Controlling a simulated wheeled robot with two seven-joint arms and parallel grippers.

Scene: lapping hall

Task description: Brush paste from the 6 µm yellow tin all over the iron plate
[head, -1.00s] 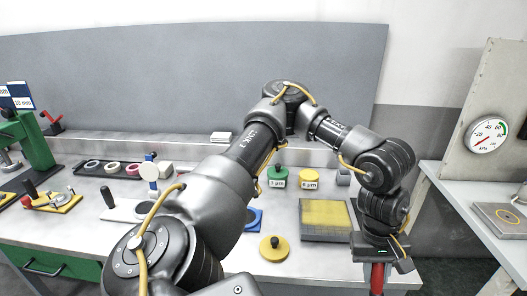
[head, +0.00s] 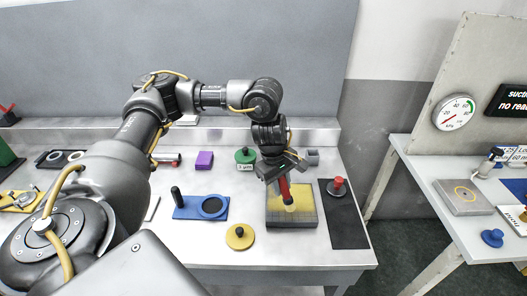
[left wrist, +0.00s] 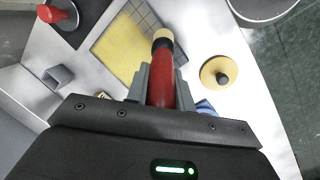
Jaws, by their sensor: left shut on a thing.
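My left gripper (head: 282,174) is shut on a brush with a red handle (head: 284,188) and a pale tip, pointing down over the iron plate (head: 313,214). In the left wrist view the brush (left wrist: 160,80) extends from between the fingers (left wrist: 160,98), its tip at the plate's edge (left wrist: 128,52). Whether the tip touches is unclear. Yellow paste covers much of the plate, with a grey grooved strip bare. A yellow lid with a black knob (head: 240,237) lies in front left of the plate. The 6 µm yellow tin is hidden behind my arm in the head view. My right gripper is out of view.
A green 3 µm tin (head: 245,156) and a grey block (head: 312,157) stand behind the plate. A dark mat (head: 345,228) with a red-knobbed piece (head: 337,187) lies to its right, a blue fixture (head: 190,207) to its left. The front right bench edge is close.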

